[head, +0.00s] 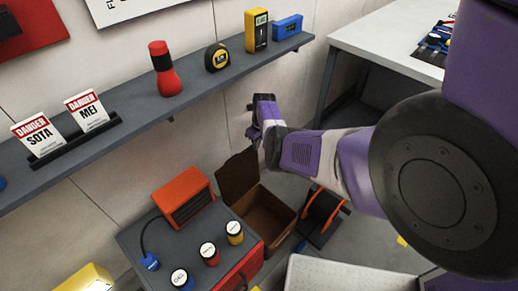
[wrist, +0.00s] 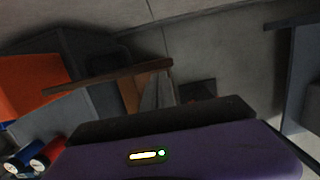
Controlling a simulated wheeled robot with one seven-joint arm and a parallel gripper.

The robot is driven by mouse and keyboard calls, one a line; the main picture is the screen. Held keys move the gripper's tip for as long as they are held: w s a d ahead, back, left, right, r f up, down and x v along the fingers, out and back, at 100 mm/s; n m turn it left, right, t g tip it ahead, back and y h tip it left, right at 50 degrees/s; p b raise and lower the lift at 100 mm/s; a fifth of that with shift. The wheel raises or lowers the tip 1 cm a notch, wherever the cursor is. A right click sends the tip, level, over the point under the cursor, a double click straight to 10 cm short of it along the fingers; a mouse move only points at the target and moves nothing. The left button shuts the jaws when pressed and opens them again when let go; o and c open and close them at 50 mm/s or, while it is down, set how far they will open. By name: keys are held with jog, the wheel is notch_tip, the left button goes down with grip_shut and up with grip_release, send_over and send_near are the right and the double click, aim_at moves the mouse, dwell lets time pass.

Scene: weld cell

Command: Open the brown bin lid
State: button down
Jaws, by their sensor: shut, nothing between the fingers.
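The brown bin (head: 268,217) stands on the floor right of the grey cabinet, and its dark inside shows. Its brown lid (head: 237,174) stands raised, about upright, on the wall side of the bin. In the wrist view the lid (wrist: 110,77) shows nearly edge-on, with part of the bin (wrist: 148,84) beyond it. My gripper (head: 252,122) is above the bin near the lid's upper edge, shut and empty. I cannot tell whether it touches the lid. In the wrist view the fingertips cannot be made out.
A grey wall shelf (head: 130,115) with a red flashlight (head: 164,70) and other items runs behind my gripper. An orange box (head: 184,198) and several capped cans stand on the cabinet (head: 135,240). A black and orange reel (head: 321,213) is right of the bin. A white table (head: 385,40) stands at upper right.

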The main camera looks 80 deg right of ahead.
dwell(0.4)
notch_tip(320, 180, up, 8)
jog(key=s+p, duration=0.1)
jog(key=p, duration=0.2)
jog(key=shift+a+f, duration=0.15)
jog(key=shift+a, duration=0.2)
